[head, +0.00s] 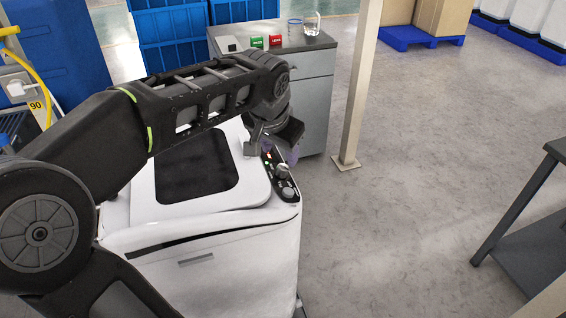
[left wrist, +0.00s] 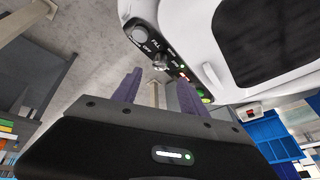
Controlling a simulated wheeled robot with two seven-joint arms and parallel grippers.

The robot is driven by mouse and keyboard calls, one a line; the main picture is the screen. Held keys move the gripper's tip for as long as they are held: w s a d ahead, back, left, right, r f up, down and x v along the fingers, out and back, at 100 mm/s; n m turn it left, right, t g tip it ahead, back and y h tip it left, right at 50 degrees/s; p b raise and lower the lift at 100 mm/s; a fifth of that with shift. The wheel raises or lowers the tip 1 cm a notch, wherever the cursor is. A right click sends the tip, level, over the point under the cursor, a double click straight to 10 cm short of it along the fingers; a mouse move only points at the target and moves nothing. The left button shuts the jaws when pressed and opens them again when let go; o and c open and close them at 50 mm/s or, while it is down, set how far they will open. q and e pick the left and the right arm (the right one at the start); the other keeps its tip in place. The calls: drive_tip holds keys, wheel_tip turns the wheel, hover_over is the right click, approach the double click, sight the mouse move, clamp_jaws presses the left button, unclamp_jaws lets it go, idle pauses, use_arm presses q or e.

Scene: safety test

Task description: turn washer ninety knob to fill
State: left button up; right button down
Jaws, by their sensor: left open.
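The washer (head: 232,215) is a white machine with a dark lid window, below my left arm in the head view. Its black control panel (head: 269,168) runs along the right edge, with a silver knob (head: 282,171), a second round knob (head: 288,192) and small coloured lights. In the left wrist view the panel shows a small knob (left wrist: 160,62) and a larger round knob (left wrist: 140,33) beside lettering, including OFF. My left gripper (head: 281,154) is above the panel, its purple fingers apart and empty; they also show in the left wrist view (left wrist: 157,92). Contact with a knob cannot be told. My right gripper is out of view.
A grey cabinet (head: 313,100) with a glass (head: 312,23) and green and red blocks stands behind the washer. A beige post (head: 359,90) is right of it. A dark table (head: 530,210) is at the far right. Open floor lies between.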

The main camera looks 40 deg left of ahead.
sight(283, 167)
use_arm(q)
drive_tip(key=x, duration=0.7)
drive_tip(key=shift+w+f, duration=0.1)
drive_tip(key=shift+f, duration=0.2)
clamp_jaws()
idle(0.4)
